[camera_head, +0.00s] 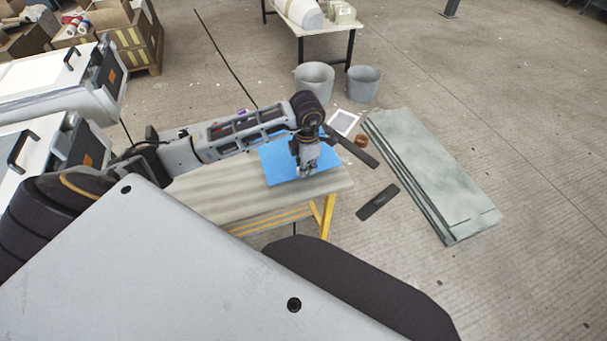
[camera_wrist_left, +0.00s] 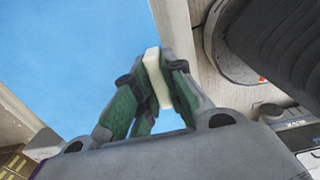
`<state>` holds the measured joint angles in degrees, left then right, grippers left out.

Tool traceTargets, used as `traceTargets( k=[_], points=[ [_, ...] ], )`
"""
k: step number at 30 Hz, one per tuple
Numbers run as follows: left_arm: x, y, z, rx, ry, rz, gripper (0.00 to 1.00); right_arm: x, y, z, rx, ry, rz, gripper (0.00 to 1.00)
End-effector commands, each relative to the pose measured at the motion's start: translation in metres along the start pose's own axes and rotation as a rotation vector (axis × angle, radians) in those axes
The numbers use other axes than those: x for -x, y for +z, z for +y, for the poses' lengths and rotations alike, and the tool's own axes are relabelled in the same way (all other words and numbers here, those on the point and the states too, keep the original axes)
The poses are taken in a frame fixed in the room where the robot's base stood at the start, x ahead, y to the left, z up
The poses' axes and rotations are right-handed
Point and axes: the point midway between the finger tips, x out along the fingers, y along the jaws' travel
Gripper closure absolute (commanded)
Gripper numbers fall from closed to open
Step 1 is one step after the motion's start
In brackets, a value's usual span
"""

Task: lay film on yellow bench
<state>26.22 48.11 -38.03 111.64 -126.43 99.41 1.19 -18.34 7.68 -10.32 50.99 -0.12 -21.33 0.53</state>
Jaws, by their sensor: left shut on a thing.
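The blue film (camera_head: 285,166) is a flat sheet over the far right end of the yellow-legged bench (camera_head: 218,197). I cannot tell whether it touches the top or hangs just above it. My left gripper (camera_head: 305,173) points down at the film's right part. In the left wrist view the gripper (camera_wrist_left: 155,80) is shut on a small white block (camera_wrist_left: 153,66) at the edge of the blue film (camera_wrist_left: 75,55). I cannot tell whether the block is fixed to the film. The fingers hide part of the film. My right gripper is not in view.
Greenish panels (camera_head: 430,175) lie on the floor at right, with a dark flat piece (camera_head: 377,202) beside them. Two grey buckets (camera_head: 314,80) stand behind the bench. A white table (camera_head: 335,25) is at the back. White machines (camera_head: 60,80) stand at left.

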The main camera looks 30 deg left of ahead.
Motion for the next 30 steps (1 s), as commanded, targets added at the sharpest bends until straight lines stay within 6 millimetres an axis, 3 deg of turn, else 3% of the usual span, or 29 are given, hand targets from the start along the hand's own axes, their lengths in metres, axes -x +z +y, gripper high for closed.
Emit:
traceTargets(
  k=[6, 20, 30],
  points=[
    [-0.023, 0.000, 0.000, 0.001, -0.001, 0.000, 1.00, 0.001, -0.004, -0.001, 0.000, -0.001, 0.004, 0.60],
    [-0.028, 0.000, 0.000, 0.000, 0.000, -0.001, 1.00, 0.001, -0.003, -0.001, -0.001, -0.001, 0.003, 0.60],
    [-0.060, 0.000, -0.001, 0.000, -0.001, 0.000, 1.00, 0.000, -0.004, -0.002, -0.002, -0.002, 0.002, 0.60]
  ],
)
